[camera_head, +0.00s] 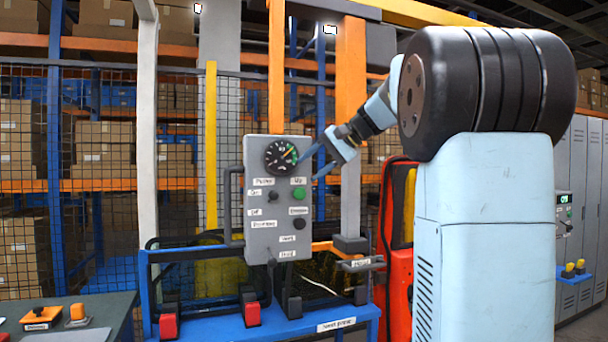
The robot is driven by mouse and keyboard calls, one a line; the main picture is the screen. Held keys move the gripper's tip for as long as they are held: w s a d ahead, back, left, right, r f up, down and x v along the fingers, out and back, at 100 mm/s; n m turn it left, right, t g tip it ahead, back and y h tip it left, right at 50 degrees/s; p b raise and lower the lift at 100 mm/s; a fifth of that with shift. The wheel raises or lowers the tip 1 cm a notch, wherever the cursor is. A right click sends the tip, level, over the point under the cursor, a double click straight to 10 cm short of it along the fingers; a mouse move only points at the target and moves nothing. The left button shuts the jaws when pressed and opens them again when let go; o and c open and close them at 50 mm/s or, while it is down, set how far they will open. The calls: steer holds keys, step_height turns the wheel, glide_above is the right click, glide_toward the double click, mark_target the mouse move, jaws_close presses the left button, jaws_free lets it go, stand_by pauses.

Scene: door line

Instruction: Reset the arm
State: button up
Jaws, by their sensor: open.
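My gripper (314,164) is in the middle of the view at the end of my light blue and black arm. Its two fingers are spread apart with nothing between them. They point left toward the grey control panel (259,212), in front of or beside its right edge; the exact gap cannot be told. The panel carries a round black gauge (281,157), a green button (299,193), a dark button (299,223), small switches and white labels. The arm reaches down and left from a thick black shoulder joint at the upper right.
A blue frame (225,328) with red-tipped parts holds the panel. A dark bench (75,316) with orange devices stands at lower left. Wire mesh and shelves of boxes (102,150) are behind. A red and yellow unit (397,250) and grey lockers (590,200) stand at right.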

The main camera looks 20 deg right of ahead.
steer(key=s+a+f+n+h, duration=0.3)
steer(key=s+f+h, duration=0.1)
steer(key=s+f, duration=0.9)
steer(key=s+a+f+n+g+h, duration=0.1)
steer(key=s+a+f+n+h, duration=0.2)
steer(key=s+f, duration=1)
steer(key=s+a+h, duration=0.1)
steer(key=s, duration=0.3)
steer(key=shift+a, duration=0.3)
